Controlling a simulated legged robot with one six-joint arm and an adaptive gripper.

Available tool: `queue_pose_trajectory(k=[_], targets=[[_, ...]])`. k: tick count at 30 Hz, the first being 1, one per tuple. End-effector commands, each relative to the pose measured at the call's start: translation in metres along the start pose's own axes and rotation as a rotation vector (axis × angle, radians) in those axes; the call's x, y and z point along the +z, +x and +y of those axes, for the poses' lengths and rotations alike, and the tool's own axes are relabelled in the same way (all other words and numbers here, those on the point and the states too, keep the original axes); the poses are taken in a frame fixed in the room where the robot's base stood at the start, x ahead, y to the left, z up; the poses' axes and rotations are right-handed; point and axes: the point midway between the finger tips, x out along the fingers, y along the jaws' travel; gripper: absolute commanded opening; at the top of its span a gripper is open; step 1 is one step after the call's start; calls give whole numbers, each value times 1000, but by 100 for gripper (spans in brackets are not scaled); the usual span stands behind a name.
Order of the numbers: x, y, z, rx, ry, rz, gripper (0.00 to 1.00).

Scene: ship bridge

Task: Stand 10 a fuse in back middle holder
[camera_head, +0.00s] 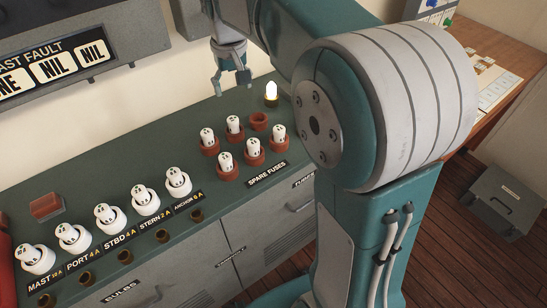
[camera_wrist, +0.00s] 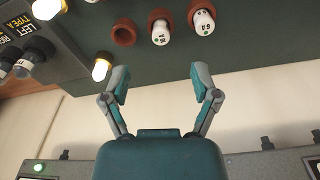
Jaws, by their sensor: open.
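The spare-fuse group has two rows of red-brown holders. In the head view the back middle holder (camera_head: 235,137) has a white fuse (camera_head: 234,124) standing upright in it. The back left holder (camera_head: 210,150) also has a fuse (camera_head: 207,136), and the back right holder (camera_head: 259,121) is empty. The front row holds three fuses. My gripper (camera_head: 232,86) is open and empty, above and behind the back row. In the wrist view my gripper (camera_wrist: 160,78) has its fingers apart, below the middle fuse (camera_wrist: 160,35) in the picture, touching nothing. The ratings are too small to read surely.
A lit lamp (camera_head: 271,93) stands close to the empty holder. Large white fuses in a row (camera_head: 106,215) stand at the left, with brass-coloured sockets before them. A fault panel (camera_head: 60,65) hangs on the wall at left. The counter between the two groups is partly clear.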

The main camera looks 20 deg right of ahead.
Motion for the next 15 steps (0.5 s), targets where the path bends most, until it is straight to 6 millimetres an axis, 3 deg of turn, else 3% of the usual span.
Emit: queue_pose_trajectory(k=[6, 15], targets=[[46, -20, 0, -1, 0, 77, 78], [110, -31, 0, -1, 0, 178, 78]])
